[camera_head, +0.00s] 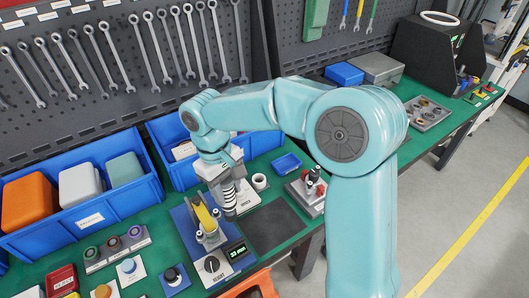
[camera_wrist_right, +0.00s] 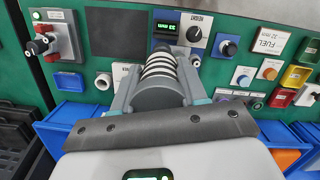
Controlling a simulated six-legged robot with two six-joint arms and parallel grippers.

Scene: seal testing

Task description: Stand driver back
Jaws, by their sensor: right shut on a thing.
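The driver is a dark grey cylinder with pale rings (camera_head: 229,199); it also shows in the wrist view (camera_wrist_right: 158,88). My right gripper (camera_head: 226,188) is shut on it, with one finger on each side in the wrist view. The driver hangs close beside the blue fixture (camera_head: 182,222), which has a yellow part (camera_head: 204,214), a dial and a green readout of 33 mm. I cannot tell whether the driver touches anything below. The gripper and arm hide part of the bench behind it. My left gripper is not in view.
A white ring (camera_head: 259,182), a small blue tray (camera_head: 286,163) and a grey block with red and black fittings (camera_head: 308,190) stand right of the driver. A dark mat (camera_head: 274,228) lies bare. Blue bins (camera_head: 90,222) line the left. Buttons fill the front left.

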